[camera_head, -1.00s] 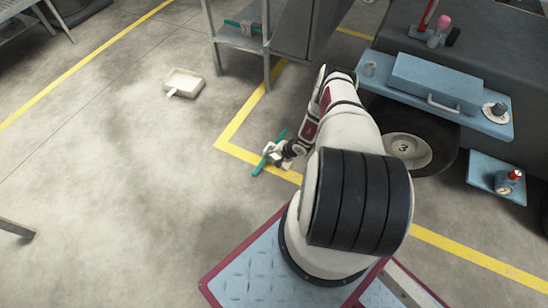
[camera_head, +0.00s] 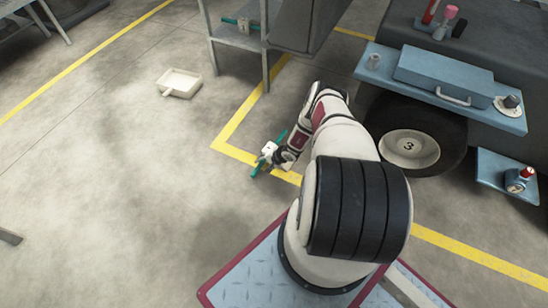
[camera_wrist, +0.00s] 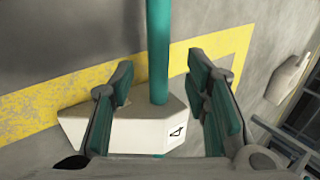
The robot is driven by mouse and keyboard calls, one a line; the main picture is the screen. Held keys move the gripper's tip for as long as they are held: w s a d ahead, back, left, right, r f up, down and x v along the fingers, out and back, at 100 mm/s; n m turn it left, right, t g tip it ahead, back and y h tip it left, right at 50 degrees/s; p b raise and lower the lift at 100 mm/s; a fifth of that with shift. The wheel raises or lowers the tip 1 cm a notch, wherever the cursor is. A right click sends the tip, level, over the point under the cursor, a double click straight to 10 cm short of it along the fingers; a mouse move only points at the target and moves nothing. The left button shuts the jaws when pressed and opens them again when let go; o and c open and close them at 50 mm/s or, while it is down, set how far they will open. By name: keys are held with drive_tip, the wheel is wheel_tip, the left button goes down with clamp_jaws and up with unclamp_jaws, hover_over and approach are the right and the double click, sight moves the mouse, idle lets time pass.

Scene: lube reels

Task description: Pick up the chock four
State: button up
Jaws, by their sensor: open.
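The chock four is a cream wedge-like block with a teal rod. In the wrist view its block (camera_wrist: 90,130) lies on the floor across the yellow line, with a dark mark like a 4 on a white label at its right end. The teal rod (camera_wrist: 158,50) runs up the picture from the block. My gripper (camera_wrist: 160,78) is open, with one teal-padded finger left of the rod and one right of it. In the head view the chock (camera_head: 267,150) is small and partly hidden by my gripper (camera_head: 274,156).
A metal shelf (camera_head: 240,42) holds another teal-rodded item (camera_head: 242,25). A vehicle wheel (camera_head: 410,148) stands right of my arm, below a blue step with a toolbox (camera_head: 440,78). The left floor is mostly clear.

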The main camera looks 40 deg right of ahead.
sight(262, 164)
drive_tip(key=shift+d+b+x, duration=0.15)
drive_tip(key=shift+b+x, duration=0.6)
drive_tip(key=shift+b, duration=0.15)
drive_tip(key=shift+d+b+x, duration=0.15)
drive_tip(key=shift+b+x, duration=0.6)
drive_tip(key=shift+b, duration=0.15)
drive_tip(key=shift+b+x, duration=1.05)
drive_tip(key=shift+x, duration=0.05)
clamp_jaws()
